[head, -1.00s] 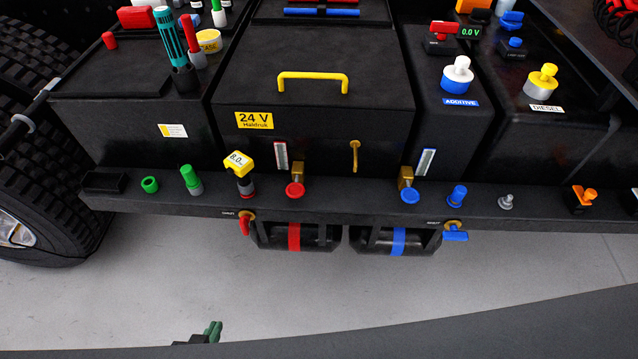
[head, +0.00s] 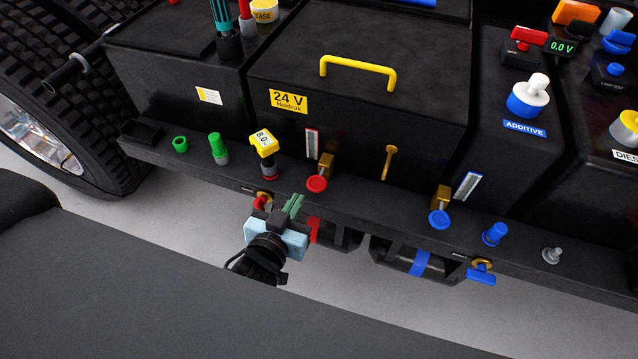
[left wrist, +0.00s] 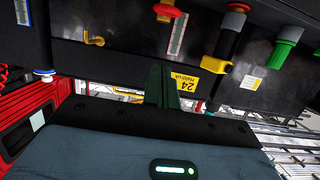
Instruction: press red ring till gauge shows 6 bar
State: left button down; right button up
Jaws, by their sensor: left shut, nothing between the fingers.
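The yellow gauge (head: 264,143) stands on a black stem on the black ledge and reads about 8.0. The red ring (head: 271,177) sits low on that stem, just above the ledge. In the left wrist view the gauge (left wrist: 223,45) and the red ring (left wrist: 237,7) show upside down at the top right. My left gripper (head: 294,206), with green fingers, is shut and empty. In the head view it appears below and slightly right of the ring, apart from it. Its fingers (left wrist: 161,86) also show in the left wrist view. My right gripper is not in view.
A brass valve with a red knob (head: 317,184) stands right of the gauge. A green knob (head: 217,145) stands to its left. A red-banded tank (head: 313,231) hangs below the ledge, partly behind my gripper. The black box with a yellow handle (head: 358,66) rises behind.

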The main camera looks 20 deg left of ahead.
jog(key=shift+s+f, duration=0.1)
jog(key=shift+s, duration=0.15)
pick_arm(q)
jog(key=shift+w, duration=0.1)
send_over(312, 186)
jog(key=s, duration=0.2)
notch_tip(312, 186, down, 2)
jog(key=f, duration=0.3)
jog(key=shift+w+d+f, duration=0.25)
jog(key=shift+w+d, duration=0.05)
jog(key=shift+f+b, duration=0.3)
jog(key=shift+f, duration=0.15)
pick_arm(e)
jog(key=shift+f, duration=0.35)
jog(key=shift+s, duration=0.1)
